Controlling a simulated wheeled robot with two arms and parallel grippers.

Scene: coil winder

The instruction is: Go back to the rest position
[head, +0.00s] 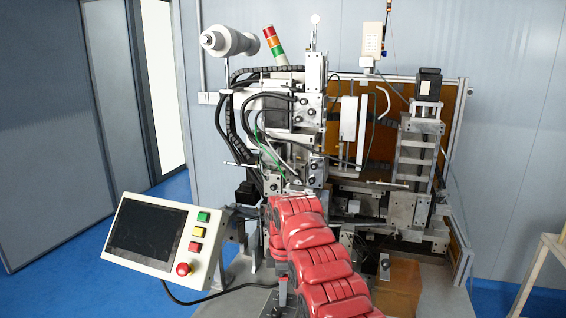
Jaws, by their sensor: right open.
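My right arm, red and segmented, rises from the bottom centre in the head view and reaches toward the front of the coil winder (310,110). My right gripper (284,188) is at its far end, in front of the machine's lower middle. It is open, but its fingers are mostly hidden by my wrist and hard to tell from the metal parts behind. I see nothing held in it. I cannot tell whether it touches the machine. My left gripper is not in view.
A control panel (147,235) with a dark screen, coloured buttons and a red emergency knob stands left of my arm. A black cable (215,299) runs below it. A pale wooden frame (541,262) stands at the right edge. Blue floor (60,285) is open at the left.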

